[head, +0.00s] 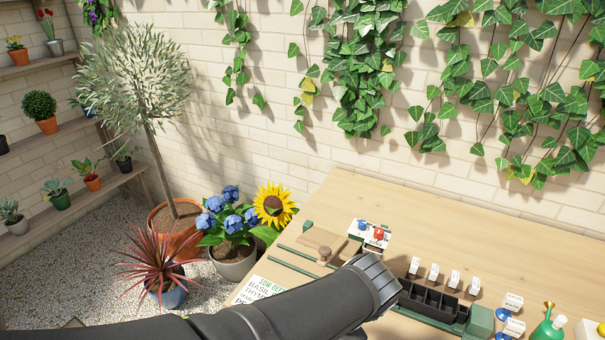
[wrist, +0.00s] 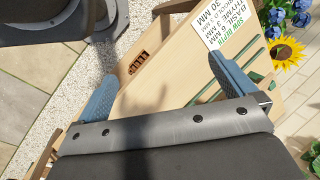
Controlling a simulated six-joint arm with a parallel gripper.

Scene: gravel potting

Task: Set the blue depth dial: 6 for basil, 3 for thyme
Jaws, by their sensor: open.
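A small white panel (head: 370,234) stands on the bench in the head view. It carries a blue knob (head: 361,226), which I take as the depth dial, and a red knob (head: 379,232) to its right. The dial's setting is too small to read. A printed sow-depth card (head: 258,291) lies at the bench's front left. It also shows in the wrist view (wrist: 229,28), listing basil 6 mm and thyme 3 mm. My gripper (wrist: 162,70) is open and empty in the wrist view, its blue fingers wide apart over the bench's edge. The dial is not visible there.
A black cell tray (head: 431,299) stands right of my arm, with several white-labelled packets (head: 433,272) behind it. A green bottle (head: 547,328) stands at far right. A sunflower (head: 274,205) and blue flowers (head: 229,218) stand beside the bench's left edge. The bench's back is clear.

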